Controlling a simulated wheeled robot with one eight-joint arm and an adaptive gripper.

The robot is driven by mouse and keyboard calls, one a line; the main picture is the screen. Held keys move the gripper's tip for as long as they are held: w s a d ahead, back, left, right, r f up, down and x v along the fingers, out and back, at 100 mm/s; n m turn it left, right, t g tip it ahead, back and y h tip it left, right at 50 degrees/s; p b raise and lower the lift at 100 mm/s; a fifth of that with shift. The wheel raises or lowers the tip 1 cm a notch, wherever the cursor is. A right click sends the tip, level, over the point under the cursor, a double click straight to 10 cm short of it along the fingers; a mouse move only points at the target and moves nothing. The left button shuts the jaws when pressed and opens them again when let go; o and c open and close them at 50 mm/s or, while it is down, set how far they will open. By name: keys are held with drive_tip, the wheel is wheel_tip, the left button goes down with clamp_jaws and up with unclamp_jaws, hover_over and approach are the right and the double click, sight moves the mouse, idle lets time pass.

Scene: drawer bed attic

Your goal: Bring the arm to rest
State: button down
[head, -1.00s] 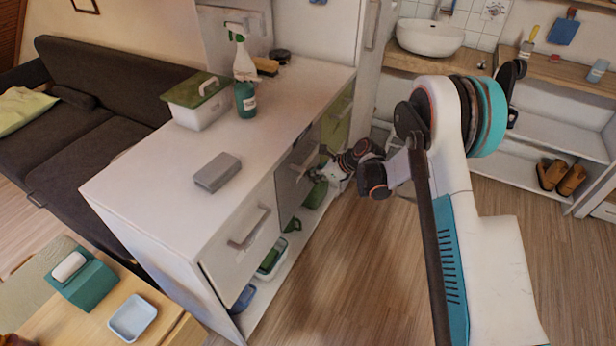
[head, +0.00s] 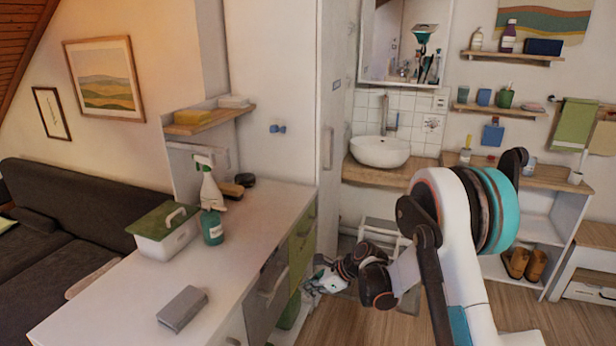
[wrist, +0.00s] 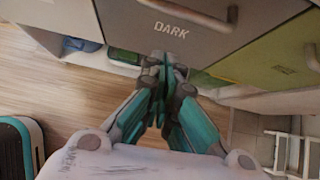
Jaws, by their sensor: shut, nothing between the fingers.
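My gripper (head: 326,284) is in front of the right side of the white cabinet (head: 120,295), low by its drawer fronts, at the end of my bent arm. In the wrist view my gripper (wrist: 165,68) has its teal and grey fingers together, with nothing held. Its tips are close to the lower edge of a grey drawer front (wrist: 190,40) marked "DARK". I cannot tell if they touch it. A green drawer front (wrist: 275,68) is to the right. In the head view the green front (head: 302,246) shows beyond the grey one.
A step stool (head: 382,233) stands behind my gripper. Wooden floor (head: 345,322) is clear below my arm.

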drive_tip(key=s+d+r+n+t+h, duration=0.1)
drive_tip(key=s+d+r+n, duration=0.25)
drive_tip(key=r, duration=0.35)
drive_tip(key=s+d+r+n+h, duration=0.25)
drive_tip(key=s+r, duration=0.25)
drive_tip(key=r, duration=0.3)
drive_tip(key=s+d+r+n+t+h, duration=0.1)
drive_tip(key=s+d+r+n, duration=0.3)
drive_tip(key=r, duration=0.3)
drive_tip(key=s+d+r+n+h, duration=0.1)
drive_tip(key=s+d+n, duration=0.2)
drive_tip(key=s, duration=0.4)
drive_tip(key=s+d+r+n+t+h, duration=0.1)
drive_tip(key=s+d+r+n, duration=0.1)
drive_tip(key=s, duration=0.6)
drive_tip(key=s+d+r+n+t+h, duration=0.1)
drive_tip(key=s+d+n, duration=0.4)
drive_tip(key=s, duration=0.3)
drive_tip(key=shift+r+n+h, duration=0.3)
drive_tip(key=shift+n+h, duration=0.05)
drive_tip(key=shift+n, duration=0.35)
